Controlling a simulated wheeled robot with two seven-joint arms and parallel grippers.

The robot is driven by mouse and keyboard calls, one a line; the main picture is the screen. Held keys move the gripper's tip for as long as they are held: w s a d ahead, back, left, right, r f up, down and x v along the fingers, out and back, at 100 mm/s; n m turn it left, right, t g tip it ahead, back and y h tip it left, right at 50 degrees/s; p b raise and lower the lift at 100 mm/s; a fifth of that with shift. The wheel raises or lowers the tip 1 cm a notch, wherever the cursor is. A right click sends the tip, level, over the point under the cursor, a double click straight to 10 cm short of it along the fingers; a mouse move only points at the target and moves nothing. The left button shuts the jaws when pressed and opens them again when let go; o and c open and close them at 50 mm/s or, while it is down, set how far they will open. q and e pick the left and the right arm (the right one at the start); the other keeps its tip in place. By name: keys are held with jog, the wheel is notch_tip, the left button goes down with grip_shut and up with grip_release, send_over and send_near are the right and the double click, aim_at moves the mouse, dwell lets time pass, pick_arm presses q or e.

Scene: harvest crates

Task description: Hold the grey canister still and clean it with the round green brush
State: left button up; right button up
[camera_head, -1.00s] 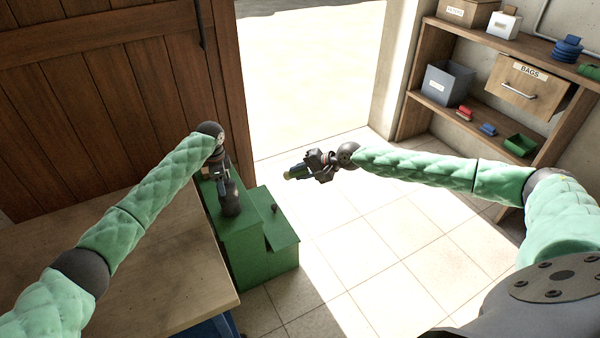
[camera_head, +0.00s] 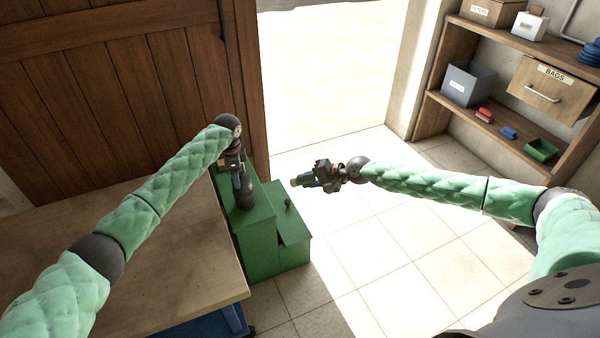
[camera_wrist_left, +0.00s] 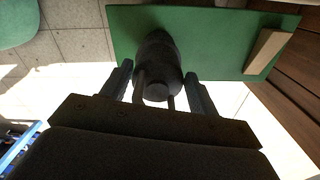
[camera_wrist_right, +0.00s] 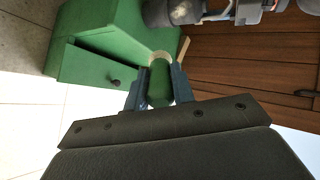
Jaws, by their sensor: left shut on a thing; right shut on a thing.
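The dark grey canister (camera_head: 245,196) stands upright on top of the green cabinet (camera_head: 258,245). My left gripper (camera_head: 237,168) is above it and shut on its narrow upper part; in the left wrist view the canister (camera_wrist_left: 158,55) sits between the two fingers. My right gripper (camera_head: 315,178) is shut on the round green brush (camera_wrist_right: 160,88), in the air to the right of the canister and apart from it. The brush's pale end (camera_wrist_right: 160,58) points toward the cabinet. In the head view only this end (camera_head: 295,182) shows clearly; the fingers hide the handle.
A pale block (camera_wrist_left: 268,52) lies on the cabinet top near its edge. The cabinet has a lower front part with a knobbed drawer (camera_wrist_right: 90,75). A wooden table (camera_head: 190,285) is at left, a wooden door (camera_head: 130,100) behind, shelves (camera_head: 470,120) at right. Open tiled floor lies between.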

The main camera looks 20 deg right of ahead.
jog(key=a+f+t+y, duration=0.1)
jog(key=a+f+t, duration=0.1)
jog(key=a, duration=0.9)
jog(key=shift+w+f, duration=0.45)
jog(key=shift+f, duration=0.2)
jog(key=shift+w+a, duration=0.1)
jog(key=shift+w+a, duration=0.95)
jog(key=shift+w+a, duration=0.6)
jog(key=shift+w, duration=0.1)
